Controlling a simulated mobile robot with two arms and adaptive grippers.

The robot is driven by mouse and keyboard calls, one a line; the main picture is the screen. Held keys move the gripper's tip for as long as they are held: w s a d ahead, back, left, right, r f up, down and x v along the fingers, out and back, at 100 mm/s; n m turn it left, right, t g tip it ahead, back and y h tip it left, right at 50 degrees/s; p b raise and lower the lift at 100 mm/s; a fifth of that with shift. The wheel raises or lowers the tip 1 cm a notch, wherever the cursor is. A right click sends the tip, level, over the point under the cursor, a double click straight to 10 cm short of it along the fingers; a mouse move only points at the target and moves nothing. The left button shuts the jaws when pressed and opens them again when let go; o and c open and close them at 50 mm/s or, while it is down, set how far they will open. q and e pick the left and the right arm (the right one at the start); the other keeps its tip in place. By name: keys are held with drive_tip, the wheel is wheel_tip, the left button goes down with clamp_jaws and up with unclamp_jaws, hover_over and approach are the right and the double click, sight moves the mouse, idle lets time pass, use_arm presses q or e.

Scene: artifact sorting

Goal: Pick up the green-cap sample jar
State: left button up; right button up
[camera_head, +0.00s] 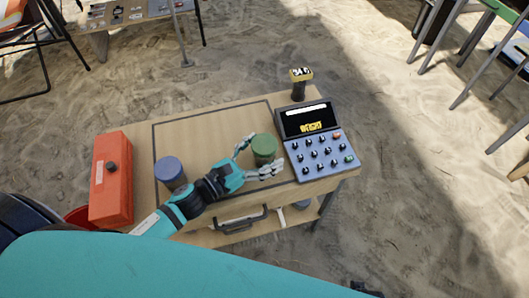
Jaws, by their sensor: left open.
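The green-cap sample jar (264,147) stands upright on the wooden table, to the left of the keypad device. My left gripper (256,157) is open, with one finger on the far left side of the jar and the other on the near side, so the jar is between its fingers. I cannot tell whether the fingers touch it. The lower part of the jar is partly hidden by the near finger. A blue-cap jar (169,170) stands further left, just beyond my left forearm. My right gripper does not show.
The table (142,180) carries a red box (112,180) at its left end.

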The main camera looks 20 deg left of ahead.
use_arm(q)
drive_tip(key=shift+w+d, duration=0.25)
drive_tip(key=shift+w, duration=0.05)
drive_tip(key=shift+c, duration=0.3)
drive_tip(key=c, duration=1.3)
drive_tip(key=shift+c, duration=0.6)
drive_tip(key=shift+r, duration=0.15)
